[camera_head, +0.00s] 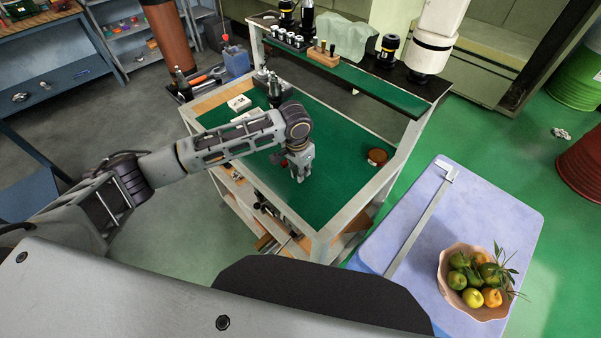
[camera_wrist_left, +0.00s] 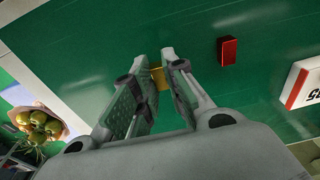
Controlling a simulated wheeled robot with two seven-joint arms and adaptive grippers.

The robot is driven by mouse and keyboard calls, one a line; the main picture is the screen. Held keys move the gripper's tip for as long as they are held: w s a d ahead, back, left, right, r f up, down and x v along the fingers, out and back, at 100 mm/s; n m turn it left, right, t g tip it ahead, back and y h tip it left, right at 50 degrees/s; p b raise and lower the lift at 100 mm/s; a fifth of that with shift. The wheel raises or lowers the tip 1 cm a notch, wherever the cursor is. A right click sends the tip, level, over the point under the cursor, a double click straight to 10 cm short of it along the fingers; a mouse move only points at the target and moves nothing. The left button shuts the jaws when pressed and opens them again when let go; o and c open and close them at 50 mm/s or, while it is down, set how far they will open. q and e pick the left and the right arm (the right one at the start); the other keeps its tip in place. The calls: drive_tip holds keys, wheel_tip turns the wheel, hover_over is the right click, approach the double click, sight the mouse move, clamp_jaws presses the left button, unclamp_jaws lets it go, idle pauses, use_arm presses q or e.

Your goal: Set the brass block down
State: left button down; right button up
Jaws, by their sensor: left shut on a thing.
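My left gripper (camera_head: 300,172) is over the green mat (camera_head: 335,185) on the cart's worktop, pointing down. In the left wrist view its fingers (camera_wrist_left: 160,70) are shut on the small yellow brass block (camera_wrist_left: 159,79), which shows between the fingertips. I cannot make out the block in the head view, where the gripper hides it. I cannot tell whether the block touches the mat. My right gripper is not in view.
A red block (camera_wrist_left: 229,51) and a white-and-red box (camera_wrist_left: 303,84) lie beside the gripper. A round brown object (camera_head: 377,156) sits near the mat's right edge. A raised shelf (camera_head: 395,98) spans the back. A fruit bowl (camera_head: 447,279) stands on the side table (camera_head: 500,205).

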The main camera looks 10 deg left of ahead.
use_arm(q)
drive_tip(key=shift+f, duration=0.65)
drive_tip(key=shift+f, duration=0.1)
drive_tip(key=c, duration=1.5)
unclamp_jaws()
drive_tip(key=shift+o, duration=0.2)
wheel_tip(320, 180, up, 12)
drive_tip(key=s, duration=0.1)
drive_tip(key=shift+a, duration=0.3)
